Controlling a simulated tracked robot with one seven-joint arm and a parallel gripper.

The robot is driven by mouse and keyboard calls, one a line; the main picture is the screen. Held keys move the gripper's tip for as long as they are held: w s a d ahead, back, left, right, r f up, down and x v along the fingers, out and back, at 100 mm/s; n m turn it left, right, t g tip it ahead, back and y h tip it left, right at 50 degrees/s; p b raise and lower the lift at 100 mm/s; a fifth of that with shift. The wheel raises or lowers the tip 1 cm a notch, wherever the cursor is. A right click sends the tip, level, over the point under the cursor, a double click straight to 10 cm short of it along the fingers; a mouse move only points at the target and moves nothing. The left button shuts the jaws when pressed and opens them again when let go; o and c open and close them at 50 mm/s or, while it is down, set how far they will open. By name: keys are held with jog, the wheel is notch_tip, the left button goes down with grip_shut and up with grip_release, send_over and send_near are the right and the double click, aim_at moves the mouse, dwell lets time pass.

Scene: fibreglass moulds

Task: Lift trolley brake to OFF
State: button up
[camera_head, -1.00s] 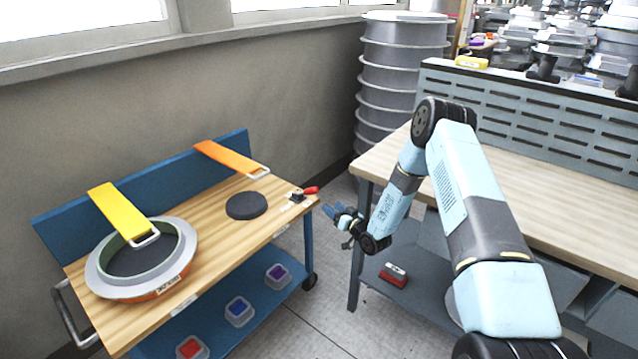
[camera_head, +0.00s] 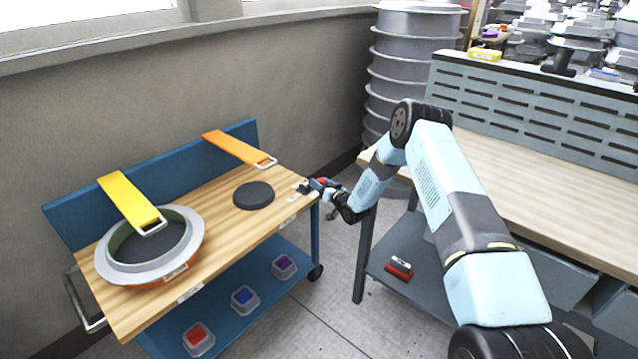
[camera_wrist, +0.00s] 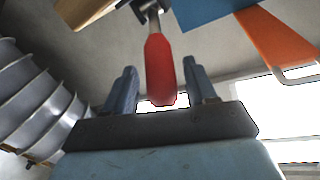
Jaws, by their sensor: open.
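The trolley (camera_head: 277,206) has a wooden top, a blue back panel and a blue lower shelf. Its brake (camera_head: 305,187) is a small dark clamp at the top's right corner with a red handle. In the wrist view the red handle (camera_wrist: 158,70) hangs from a metal stem between my gripper's two blue fingers. My gripper (camera_wrist: 160,90) is open, with a gap on each side of the handle. In the head view my gripper (camera_head: 322,185) is at the trolley's right corner and hides most of the handle. The ON/OFF marking is too small to read.
A grey ring mould (camera_head: 190,225), a dark disc (camera_head: 254,195), a yellow strap (camera_head: 130,203) and an orange strap (camera_head: 236,148) are on the trolley. The workbench (camera_head: 500,190) stands to the right, with a floor gap between. Stacked grey drums (camera_head: 412,60) stand behind.

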jog(key=shift+w+a, duration=0.4)
jog(key=shift+w, duration=0.1)
jog(key=shift+c, duration=0.3)
grip_shut()
jog(key=shift+d, duration=0.15)
